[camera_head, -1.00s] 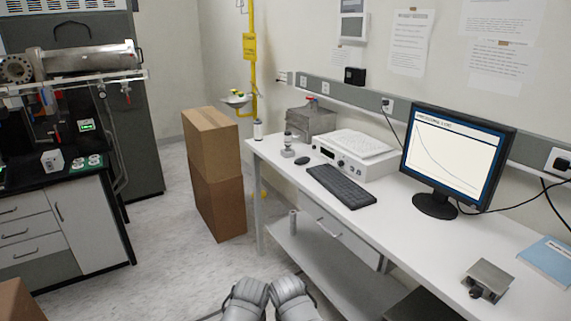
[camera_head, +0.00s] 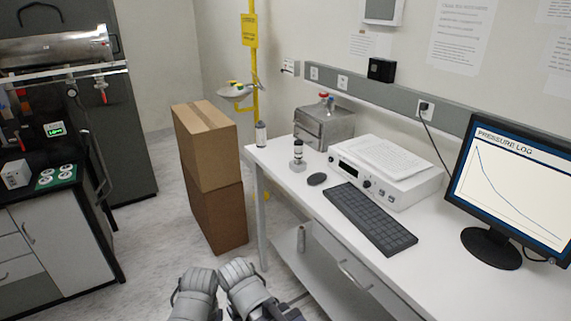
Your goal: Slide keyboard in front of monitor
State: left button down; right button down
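The dark keyboard (camera_head: 370,217) lies on the white bench, in front of a white instrument box and left of the monitor. The monitor (camera_head: 512,187) stands on a round black base at the right, showing a "PRESSURE LOG" curve. The bench top directly in front of the monitor base is bare where it shows. Two grey rounded parts of my own arms show at the bottom centre, off the bench and well short of the keyboard. No gripper fingers can be made out in the head view.
A black mouse (camera_head: 317,179) lies at the keyboard's left end. The white instrument (camera_head: 385,170) with papers on top stands behind the keyboard. A small bottle (camera_head: 298,154) and a metal box (camera_head: 323,125) are further left. Stacked cardboard boxes (camera_head: 212,175) stand on the floor left of the bench.

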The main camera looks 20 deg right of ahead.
aim_at(388, 236)
jog(key=i+j+u, duration=0.1)
jog(key=i+u, duration=0.25)
jog(key=i, duration=0.25)
jog(key=i+u, duration=0.35)
jog(key=i, duration=0.25)
jog(key=i+l+u, duration=0.3)
jog(key=i, duration=0.3)
jog(key=i+u, duration=0.3)
jog(key=i, duration=0.45)
jog(key=z, duration=3.8)
